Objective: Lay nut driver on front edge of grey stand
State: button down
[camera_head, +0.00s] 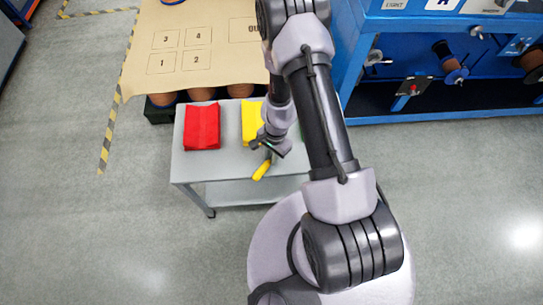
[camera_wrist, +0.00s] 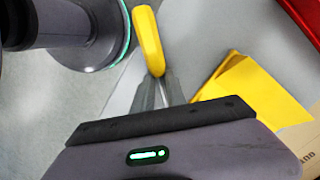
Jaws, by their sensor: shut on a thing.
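The nut driver has a yellow handle (camera_head: 262,171) that points down toward the front edge of the grey stand (camera_head: 205,167). My gripper (camera_head: 267,148) is shut on the nut driver, over the front part of the stand's top. In the wrist view the handle (camera_wrist: 148,40) sticks out beyond my gripper (camera_wrist: 158,94), and the grey top of the stand (camera_wrist: 205,35) shows beside it. The nut driver's shaft is mostly hidden by the fingers. I cannot tell whether the handle touches the stand.
A red folded cloth-like piece (camera_head: 202,126) and a yellow one (camera_head: 251,121) lie on the stand. A green one is mostly hidden behind my arm. A brown numbered board (camera_head: 195,50) is behind, and a blue workbench (camera_head: 440,110) is at right. The stand's front left is clear.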

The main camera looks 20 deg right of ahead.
jog(key=shift+r, duration=0.15)
jog(key=c, duration=1.3)
grip_release()
jog(key=shift+c, duration=0.2)
